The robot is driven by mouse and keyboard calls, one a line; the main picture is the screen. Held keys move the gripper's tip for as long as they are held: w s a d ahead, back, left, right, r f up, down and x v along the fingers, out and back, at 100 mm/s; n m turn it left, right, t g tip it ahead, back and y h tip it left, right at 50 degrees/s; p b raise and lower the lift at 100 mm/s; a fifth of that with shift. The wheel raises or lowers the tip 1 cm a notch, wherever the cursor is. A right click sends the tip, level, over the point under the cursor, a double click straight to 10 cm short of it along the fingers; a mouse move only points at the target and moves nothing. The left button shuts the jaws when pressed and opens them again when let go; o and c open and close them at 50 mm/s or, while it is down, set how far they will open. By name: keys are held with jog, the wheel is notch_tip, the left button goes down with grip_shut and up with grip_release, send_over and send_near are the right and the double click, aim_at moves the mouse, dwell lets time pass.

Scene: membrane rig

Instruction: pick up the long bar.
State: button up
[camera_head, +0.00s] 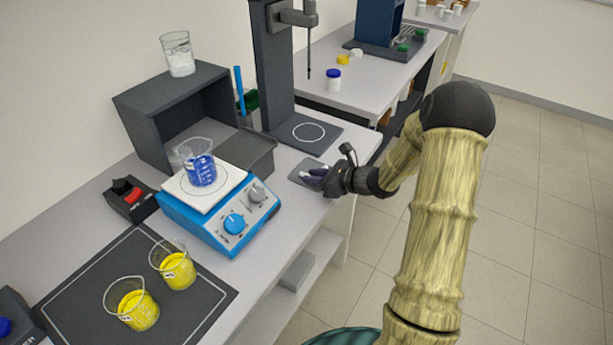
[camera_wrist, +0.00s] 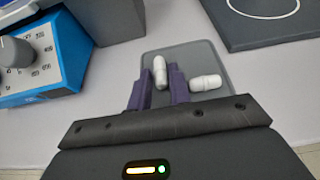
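Two white capsule-shaped bars lie on a small grey pad (camera_wrist: 215,62) in the wrist view. One bar (camera_wrist: 160,72) points away from me and sits between my fingertips; it looks the longer of the two, though the slant of the view makes this uncertain. The other bar (camera_wrist: 206,83) lies crosswise just right of my right finger. My gripper (camera_wrist: 160,80) has its purple fingers apart, on either side of the first bar, with a narrow gap showing. In the head view my gripper (camera_head: 314,178) is low over the pad (camera_head: 303,167) at the bench edge; the bars are hidden there.
A blue stirring hotplate (camera_head: 215,220) carrying a beaker of blue liquid (camera_head: 201,170) stands left of my gripper. A dark stand (camera_head: 302,132) with a column is behind it. Two beakers of yellow liquid (camera_head: 138,305) stand on a dark mat (camera_head: 75,290) at the front left.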

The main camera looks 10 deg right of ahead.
grip_shut()
jog(key=shift+r, duration=0.1)
notch_tip(320, 180, up, 10)
dwell(0.3)
dwell(0.4)
